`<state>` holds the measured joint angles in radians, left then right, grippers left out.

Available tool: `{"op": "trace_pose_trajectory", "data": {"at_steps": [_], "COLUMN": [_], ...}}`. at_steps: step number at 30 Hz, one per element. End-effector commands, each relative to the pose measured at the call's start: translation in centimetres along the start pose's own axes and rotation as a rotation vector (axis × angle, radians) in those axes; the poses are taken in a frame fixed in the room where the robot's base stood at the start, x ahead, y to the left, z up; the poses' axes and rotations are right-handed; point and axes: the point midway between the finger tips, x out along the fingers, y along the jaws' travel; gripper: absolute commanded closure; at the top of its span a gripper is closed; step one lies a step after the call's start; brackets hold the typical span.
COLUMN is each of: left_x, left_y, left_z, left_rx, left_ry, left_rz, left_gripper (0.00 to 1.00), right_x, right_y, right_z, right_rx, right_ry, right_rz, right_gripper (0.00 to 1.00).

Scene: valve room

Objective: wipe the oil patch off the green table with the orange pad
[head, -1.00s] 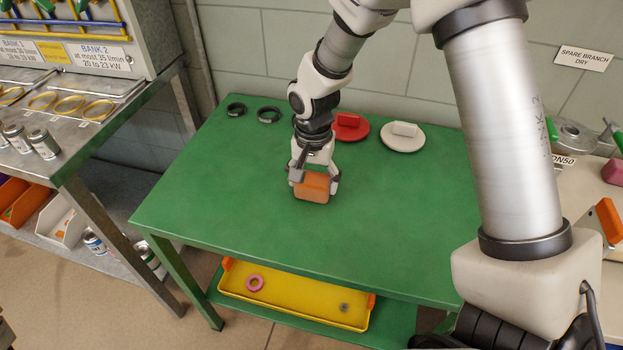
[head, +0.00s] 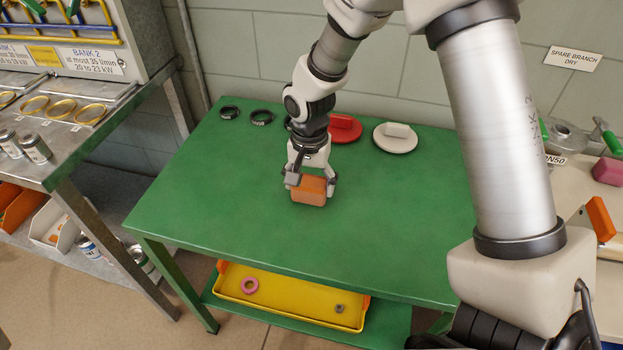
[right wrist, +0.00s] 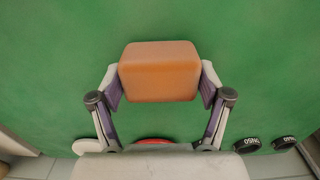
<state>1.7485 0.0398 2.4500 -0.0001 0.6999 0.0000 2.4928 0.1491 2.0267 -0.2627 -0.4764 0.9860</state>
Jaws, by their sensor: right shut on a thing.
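The orange pad (head: 309,191) is between the fingers of my right gripper (head: 311,181), which is shut on it over the green table (head: 230,220). The pad and fingers also show in the right wrist view, with the pad (right wrist: 159,72) held across both fingertips. I cannot tell whether the pad touches the tabletop. No oil patch can be made out on the bare green surface; the pad, gripper and arm hide part of it. My left gripper is not in view.
At the table's back edge are black rings (head: 261,117), a red disc (head: 345,127) and a white disc (head: 396,138) with a raised handle. A yellow tray (head: 290,305) is on the shelf below. A metal bench (head: 50,170) stands left. The table's front and left are clear.

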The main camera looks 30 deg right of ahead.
Motion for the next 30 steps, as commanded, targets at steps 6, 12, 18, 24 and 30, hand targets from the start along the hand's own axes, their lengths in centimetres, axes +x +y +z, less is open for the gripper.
{"op": "trace_pose_trajectory", "data": {"at_steps": [6, 12, 18, 24, 30], "left_x": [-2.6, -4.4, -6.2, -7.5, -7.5], "left_y": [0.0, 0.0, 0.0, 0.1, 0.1], "left_z": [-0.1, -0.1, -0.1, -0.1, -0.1], "left_rx": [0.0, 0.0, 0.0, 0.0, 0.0], "left_ry": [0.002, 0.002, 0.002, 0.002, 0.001], "left_rz": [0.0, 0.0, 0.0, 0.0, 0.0], "left_gripper": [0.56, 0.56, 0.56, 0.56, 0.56], "right_x": [-3.4, -5.0, -6.7, -7.9, -7.9], "right_y": [-0.3, -0.6, -0.8, -1.1, -1.1], "right_z": [-0.1, -0.1, -0.1, -0.2, -0.2], "right_rx": [-0.005, -0.008, -0.012, -0.015, -0.015], "right_ry": [0.001, 0.001, 0.001, 0.001, 0.001], "right_rz": [-0.001, -0.001, -0.001, -0.002, -0.002], "right_gripper": [0.56, 0.56, 0.56, 0.56, 0.56]}}
